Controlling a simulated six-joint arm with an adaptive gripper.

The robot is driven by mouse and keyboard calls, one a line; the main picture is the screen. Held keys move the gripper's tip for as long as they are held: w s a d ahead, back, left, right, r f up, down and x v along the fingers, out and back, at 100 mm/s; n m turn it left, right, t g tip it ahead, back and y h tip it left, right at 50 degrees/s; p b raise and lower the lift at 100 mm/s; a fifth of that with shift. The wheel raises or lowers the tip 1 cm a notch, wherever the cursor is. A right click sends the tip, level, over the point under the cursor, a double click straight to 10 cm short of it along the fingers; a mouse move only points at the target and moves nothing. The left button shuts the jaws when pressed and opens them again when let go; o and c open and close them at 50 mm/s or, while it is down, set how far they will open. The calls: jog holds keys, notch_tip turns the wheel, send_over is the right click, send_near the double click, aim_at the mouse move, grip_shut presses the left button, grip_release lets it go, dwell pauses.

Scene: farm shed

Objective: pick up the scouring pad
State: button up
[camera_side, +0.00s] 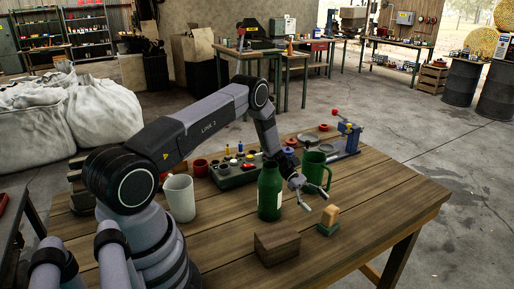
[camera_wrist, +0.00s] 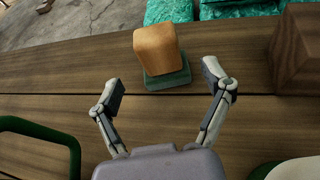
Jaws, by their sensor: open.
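The scouring pad appears to be the flat green piece (camera_side: 327,230) under an upright tan-orange block (camera_side: 331,215) on the wooden table. In the wrist view, the green pad (camera_wrist: 168,79) shows below the orange block (camera_wrist: 158,48), which covers most of its top. I cannot tell whether the two are joined. My gripper (camera_side: 316,200) is open and empty, above and just behind the pad in the side view. In the wrist view my gripper (camera_wrist: 164,84) has its fingers spread to the left and right of the pad's near edge, apart from it.
A dark brown wooden block (camera_side: 277,243) also shows in the wrist view (camera_wrist: 300,50), right of the pad. A green bottle (camera_side: 270,192) and green mug (camera_side: 316,169) stand close to my gripper. A white cup (camera_side: 180,198) is farther left. The table's right side is clear.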

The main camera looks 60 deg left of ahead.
aim_at(330, 217)
jog(key=x, duration=0.6)
jog(key=shift+a, duration=0.1)
jog(key=c, duration=1.3)
jog(key=shift+o, duration=0.2)
jog(key=shift+r, duration=0.1)
